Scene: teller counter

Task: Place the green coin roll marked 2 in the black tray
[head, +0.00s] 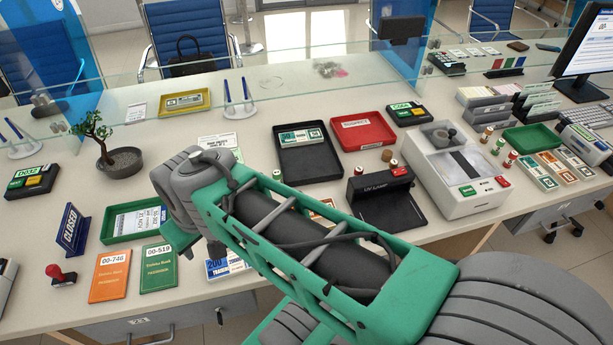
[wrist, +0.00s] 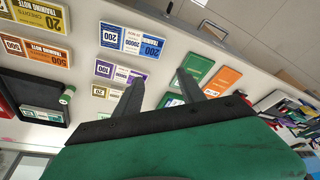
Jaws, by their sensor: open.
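The black tray (head: 310,167) lies on the counter left of the red tray, with a green note bundle (head: 301,136) at its far end. In the wrist view the tray (wrist: 18,92) is at the left.
Note bundles (wrist: 122,73) lie below my gripper, with green (wrist: 197,70) and orange (wrist: 222,80) passbooks to their right. The UV lamp (head: 383,183) and grey machine (head: 455,165) stand right of the black tray. A glass screen runs along the counter's far side.

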